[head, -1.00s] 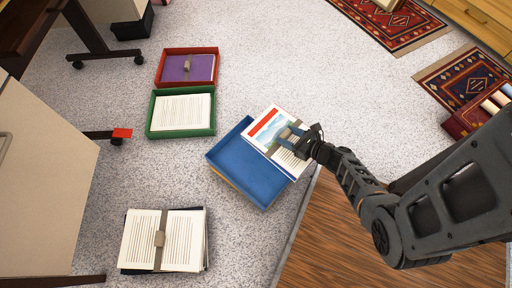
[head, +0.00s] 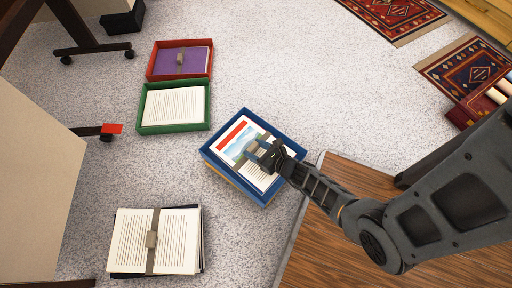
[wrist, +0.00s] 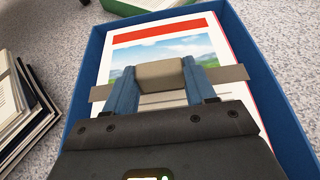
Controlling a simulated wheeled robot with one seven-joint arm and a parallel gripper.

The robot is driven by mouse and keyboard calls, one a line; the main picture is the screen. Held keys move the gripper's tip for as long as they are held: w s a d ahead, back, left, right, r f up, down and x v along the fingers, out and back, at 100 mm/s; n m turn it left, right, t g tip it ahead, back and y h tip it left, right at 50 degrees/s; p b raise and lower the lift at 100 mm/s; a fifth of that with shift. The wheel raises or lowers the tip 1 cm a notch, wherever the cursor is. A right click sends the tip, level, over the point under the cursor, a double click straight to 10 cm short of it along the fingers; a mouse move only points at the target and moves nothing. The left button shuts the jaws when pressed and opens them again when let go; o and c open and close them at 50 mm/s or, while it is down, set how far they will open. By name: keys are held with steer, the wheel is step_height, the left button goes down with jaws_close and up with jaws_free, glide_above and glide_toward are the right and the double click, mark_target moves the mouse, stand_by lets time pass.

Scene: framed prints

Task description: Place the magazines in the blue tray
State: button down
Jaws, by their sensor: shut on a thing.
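The blue tray (head: 214,159) lies on the carpet in the middle of the head view; its wall also shows in the wrist view (wrist: 81,100). The strapped magazines (head: 236,136) lie within the tray's walls, with a red-banded, landscape cover on top; the cover also shows in the wrist view (wrist: 205,45). My gripper (head: 264,153) is above the bundle, shut on the grey block of its strap, which shows between the blue fingers in the wrist view (wrist: 160,75). Whether the bundle rests on the tray floor is hidden.
A green tray (head: 205,125) with printed pages and a red tray (head: 151,66) with a purple item stand at the upper left. A strapped paper stack (head: 128,240) lies at the lower left. A wooden surface (head: 335,225) is to the right.

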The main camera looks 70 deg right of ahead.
mark_target(257, 154)
steer(key=shift+f+b, duration=0.65)
steer(key=shift+f, duration=0.7)
steer(key=shift+f, duration=0.15)
steer(key=shift+c, duration=1.8)
jaws_free()
